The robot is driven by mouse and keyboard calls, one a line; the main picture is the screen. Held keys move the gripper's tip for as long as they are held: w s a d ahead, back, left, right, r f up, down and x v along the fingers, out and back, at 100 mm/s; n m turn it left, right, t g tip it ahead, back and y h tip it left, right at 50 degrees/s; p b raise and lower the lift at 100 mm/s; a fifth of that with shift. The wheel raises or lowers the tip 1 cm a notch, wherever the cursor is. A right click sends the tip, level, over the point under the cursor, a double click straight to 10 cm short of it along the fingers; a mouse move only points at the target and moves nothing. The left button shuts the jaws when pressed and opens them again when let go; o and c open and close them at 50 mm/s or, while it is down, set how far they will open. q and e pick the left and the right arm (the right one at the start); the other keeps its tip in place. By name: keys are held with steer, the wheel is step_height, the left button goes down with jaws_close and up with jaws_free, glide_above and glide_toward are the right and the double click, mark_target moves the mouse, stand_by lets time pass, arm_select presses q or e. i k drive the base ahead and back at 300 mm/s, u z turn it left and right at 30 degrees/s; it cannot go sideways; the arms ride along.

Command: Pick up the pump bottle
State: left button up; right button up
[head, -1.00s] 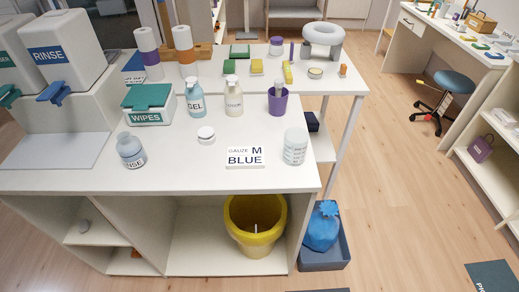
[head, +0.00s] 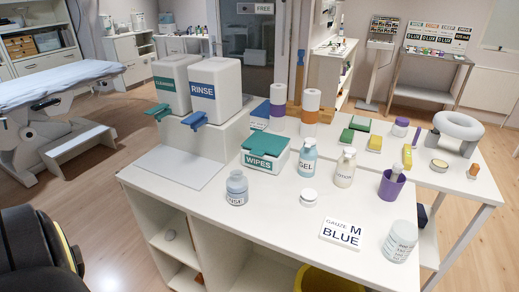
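Two bottles with pump-like tops stand upright on the white table, and I cannot tell which one the task means. One is a pale blue bottle labelled GEL (head: 307,160). The other is a cream bottle (head: 345,169) just right of it. A shorter grey-blue bottle labelled RINSE (head: 237,190) stands nearer the front edge. Another pump-like top sticks out of a purple cup (head: 391,187) on the right. Neither of my grippers is in view.
Two large dispensers (head: 216,88) stand behind on the left. Floor left of the table is open.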

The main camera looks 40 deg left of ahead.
mark_target(237, 184)
steer(key=z, duration=2)
steer(key=k, duration=1.1)
steer(key=u, duration=2.15)
steer(key=k, duration=0.55)
steer(key=u, duration=0.3)
